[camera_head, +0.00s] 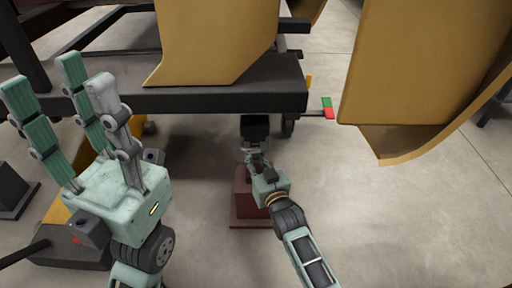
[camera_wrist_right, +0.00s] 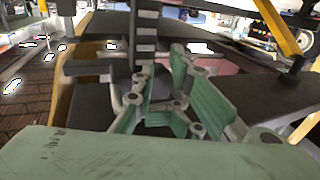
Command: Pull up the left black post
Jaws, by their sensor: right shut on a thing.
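The black post (camera_head: 255,126) stands near the middle of the head view, with a dark block-like top, over a dark red base (camera_head: 246,212) on the floor. My right gripper (camera_head: 255,158) is at the post, below its dark top, and is shut on it. In the right wrist view, the green fingers of my right gripper (camera_wrist_right: 165,95) are close together, and the contact is partly hidden by them. A dark notched upright strip (camera_wrist_right: 145,35) shows just beyond. My left gripper (camera_head: 60,80) is raised at the left, fingers up and spread, empty.
A dark frame beam (camera_head: 230,97) runs just behind and above the post. Large yellow curved shells (camera_head: 210,40) hang above it, with another at the right (camera_head: 420,80). A second dark block (camera_head: 12,190) stands at the far left. The concrete floor at the right is clear.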

